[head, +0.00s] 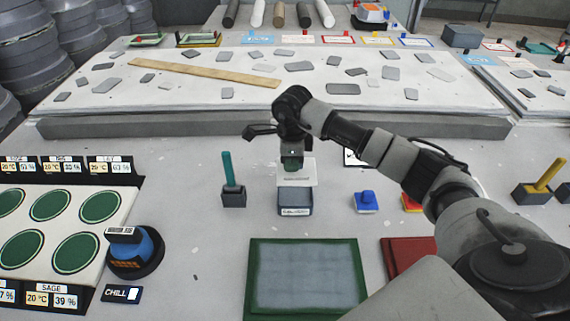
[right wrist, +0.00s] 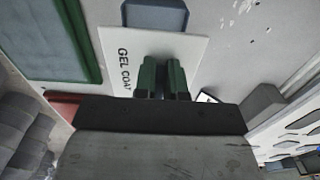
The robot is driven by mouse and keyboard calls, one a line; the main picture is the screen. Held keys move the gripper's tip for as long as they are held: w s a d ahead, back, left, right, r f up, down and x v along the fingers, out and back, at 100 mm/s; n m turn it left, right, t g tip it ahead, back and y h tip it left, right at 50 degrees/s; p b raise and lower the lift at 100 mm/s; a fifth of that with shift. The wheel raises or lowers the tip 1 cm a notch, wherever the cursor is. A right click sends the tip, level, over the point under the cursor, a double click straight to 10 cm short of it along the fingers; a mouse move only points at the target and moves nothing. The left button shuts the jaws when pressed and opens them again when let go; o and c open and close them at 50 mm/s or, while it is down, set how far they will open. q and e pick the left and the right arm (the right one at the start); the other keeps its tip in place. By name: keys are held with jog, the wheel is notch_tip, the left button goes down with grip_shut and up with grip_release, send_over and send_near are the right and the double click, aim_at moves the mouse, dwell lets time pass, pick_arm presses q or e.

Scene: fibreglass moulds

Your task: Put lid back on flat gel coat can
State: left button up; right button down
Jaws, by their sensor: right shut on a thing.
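The flat gel coat can (head: 295,201) is a small grey-blue box with a white label on its front, standing mid-table. It also shows at the top of the right wrist view (right wrist: 156,14). My right gripper (head: 292,162) is just behind and above the can, pointing down and shut. Under it is the lid (head: 308,176), a white square plate lettered GEL COAT, which also fills the middle of the right wrist view (right wrist: 118,45). Green parts at the jaws hide the exact grip. The lid looks raised and apart from the can. My left gripper is out of view.
A dark holder with a teal handle (head: 233,196) stands left of the can, and a blue knobbed block (head: 366,203) right. A green-framed tray (head: 305,240) lies in front. A long raised slab (head: 200,103) with grey pieces lies behind.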

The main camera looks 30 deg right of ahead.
jog(key=shift+f+b, duration=0.95)
jog(key=shift+f, duration=0.1)
notch_tip(320, 180, down, 4)
jog(key=b, duration=0.3)
jog(key=shift+f, duration=0.2)
pick_arm(q)
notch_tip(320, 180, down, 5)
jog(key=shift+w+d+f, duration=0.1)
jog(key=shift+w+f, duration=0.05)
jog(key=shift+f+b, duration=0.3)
jog(key=shift+b, duration=0.2)
pick_arm(e)
jog(key=shift+f, duration=0.15)
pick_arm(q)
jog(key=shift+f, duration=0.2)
pick_arm(e)
jog(key=shift+f, duration=0.25)
pick_arm(q)
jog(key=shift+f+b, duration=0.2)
jog(key=shift+b, duration=0.2)
pick_arm(e)
jog(key=shift+f, duration=0.3)
